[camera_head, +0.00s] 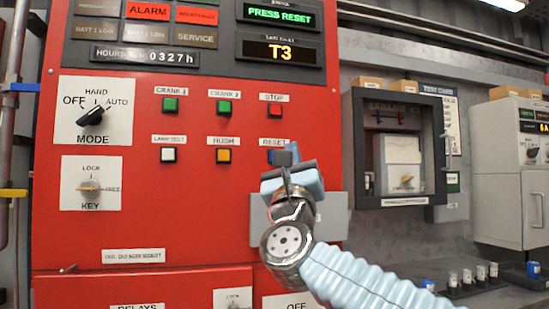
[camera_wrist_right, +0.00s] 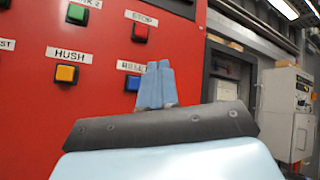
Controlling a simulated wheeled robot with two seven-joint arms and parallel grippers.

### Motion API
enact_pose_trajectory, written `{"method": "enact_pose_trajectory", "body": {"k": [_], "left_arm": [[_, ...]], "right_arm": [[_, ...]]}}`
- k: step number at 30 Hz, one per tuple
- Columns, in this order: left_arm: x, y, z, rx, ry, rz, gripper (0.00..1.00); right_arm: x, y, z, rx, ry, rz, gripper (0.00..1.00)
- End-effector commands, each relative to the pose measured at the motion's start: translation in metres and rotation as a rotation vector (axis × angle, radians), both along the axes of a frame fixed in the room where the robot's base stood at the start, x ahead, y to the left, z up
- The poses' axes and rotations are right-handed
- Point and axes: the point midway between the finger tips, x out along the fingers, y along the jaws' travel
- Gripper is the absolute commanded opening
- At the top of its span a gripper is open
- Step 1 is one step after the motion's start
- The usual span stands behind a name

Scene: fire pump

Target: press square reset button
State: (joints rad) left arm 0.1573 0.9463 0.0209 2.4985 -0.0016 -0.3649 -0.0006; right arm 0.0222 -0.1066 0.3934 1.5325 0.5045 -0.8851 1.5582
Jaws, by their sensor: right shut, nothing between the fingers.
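The square blue reset button (camera_head: 271,156) sits under the RESET label (camera_head: 273,142) on the red panel, at the right end of the lower button row. My right gripper (camera_head: 289,155) is shut and empty in front of the panel, and its tip covers part of the button in the head view. In the right wrist view the blue reset button (camera_wrist_right: 132,83) shows just left of the shut fingers (camera_wrist_right: 156,85). I cannot tell whether the fingertips touch the button or the panel. My left gripper is not in view.
Close by are the red stop button (camera_head: 275,111), the orange hush button (camera_head: 223,155), the white lamp test button (camera_head: 168,155) and green crank buttons (camera_head: 224,107). A grey box (camera_head: 430,150) is mounted right of the panel.

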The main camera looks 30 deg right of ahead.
Motion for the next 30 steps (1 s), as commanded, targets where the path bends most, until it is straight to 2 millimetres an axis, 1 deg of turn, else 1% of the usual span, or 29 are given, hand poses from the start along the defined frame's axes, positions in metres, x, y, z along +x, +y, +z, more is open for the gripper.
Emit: {"method": "enact_pose_trajectory", "body": {"k": [7, 11, 14, 23, 24, 30], "left_arm": [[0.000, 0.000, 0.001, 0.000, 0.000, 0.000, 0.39], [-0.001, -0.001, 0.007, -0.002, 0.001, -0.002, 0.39], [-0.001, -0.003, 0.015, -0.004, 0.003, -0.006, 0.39], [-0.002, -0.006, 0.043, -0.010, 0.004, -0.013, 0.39], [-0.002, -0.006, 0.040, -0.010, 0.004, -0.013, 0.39], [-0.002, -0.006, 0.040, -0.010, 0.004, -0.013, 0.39]], "right_arm": [[0.002, 0.000, 0.000, -0.001, 0.003, 0.000, 0.00], [0.010, -0.002, 0.001, -0.001, 0.005, -0.001, 0.00], [0.021, -0.005, 0.003, -0.002, 0.006, -0.002, 0.00], [0.062, -0.014, 0.003, -0.002, 0.006, -0.001, 0.00], [0.067, -0.015, -0.001, -0.002, 0.005, 0.000, 0.00], [0.082, -0.019, -0.001, -0.001, 0.003, 0.000, 0.00]]}}
